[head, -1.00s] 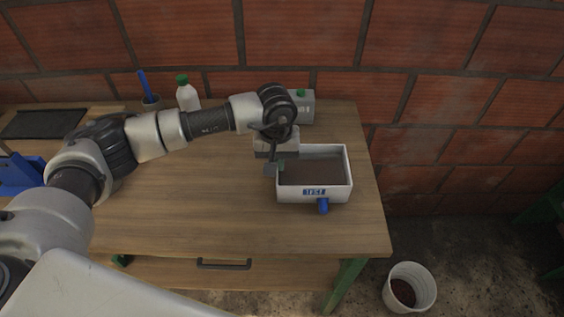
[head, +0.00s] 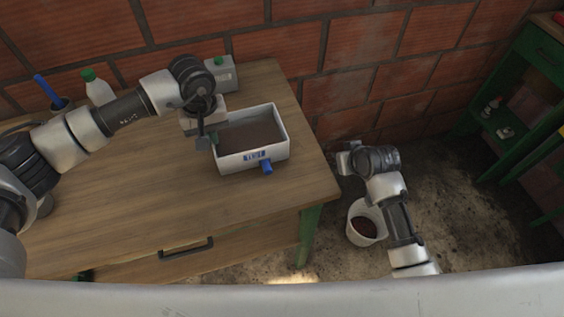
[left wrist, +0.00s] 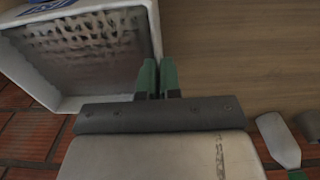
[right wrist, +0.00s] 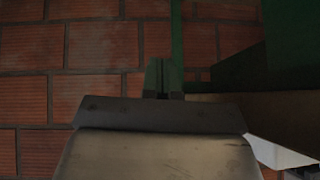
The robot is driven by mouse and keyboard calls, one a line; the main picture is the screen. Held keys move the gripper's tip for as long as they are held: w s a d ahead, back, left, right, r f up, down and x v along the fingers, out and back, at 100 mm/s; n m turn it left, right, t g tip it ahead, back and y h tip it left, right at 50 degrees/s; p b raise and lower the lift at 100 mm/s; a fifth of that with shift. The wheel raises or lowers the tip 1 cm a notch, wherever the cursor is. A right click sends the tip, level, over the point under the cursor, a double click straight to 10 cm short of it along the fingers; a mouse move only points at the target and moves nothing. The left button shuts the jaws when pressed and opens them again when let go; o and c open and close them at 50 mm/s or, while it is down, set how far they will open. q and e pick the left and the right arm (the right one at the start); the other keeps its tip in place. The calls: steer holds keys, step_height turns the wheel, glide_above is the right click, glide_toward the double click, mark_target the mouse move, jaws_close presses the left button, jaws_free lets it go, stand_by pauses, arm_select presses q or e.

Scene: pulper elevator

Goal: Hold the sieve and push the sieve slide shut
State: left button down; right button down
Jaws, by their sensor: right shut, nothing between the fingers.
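The sieve is a white box with a mesh floor (head: 252,134) near the table's right end; its rim also shows in the left wrist view (left wrist: 60,100). A blue knob (head: 266,167) sticks out low on its front wall, right of a blue label; how far the slide is out I cannot tell. My left gripper (head: 213,138) is at the box's left wall. In the left wrist view its green fingers (left wrist: 158,78) are nearly closed, with the wall's edge between them. My right gripper (head: 346,158) is shut and empty, beyond the table's right edge; its fingers (right wrist: 163,76) face the brick wall.
The wooden table (head: 130,195) is clear in front of the sieve. A grey box with a green knob (head: 220,74), a bottle (head: 97,88) and a cup with a blue handle stand at the back. A white bucket (head: 364,225) is on the floor; a green shelf (head: 520,110) stands right.

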arm_select(q)
steer(key=shift+s+f, duration=0.25)
steer(key=shift+f, duration=0.15)
arm_select(e)
step_height(320, 180, up, 8)
steer(key=w+a, duration=0.1)
steer(key=n+g+y, duration=0.2)
steer(key=g+y, duration=0.2)
glide_toward(281, 173)
step_height(281, 173, up, 3)
steer(key=x, duration=0.9)
steer(key=shift+w+a+f, duration=0.15)
steer(key=shift+f, duration=0.05)
steer(key=shift+a, duration=0.1)
steer(key=a, duration=0.1)
steer(key=s+a, duration=0.1)
steer(key=a, duration=0.3)
steer(key=shift+s, duration=0.25)
arm_select(q)
steer(key=shift+d, duration=0.1)
arm_select(e)
steer(key=shift+a, duration=0.1)
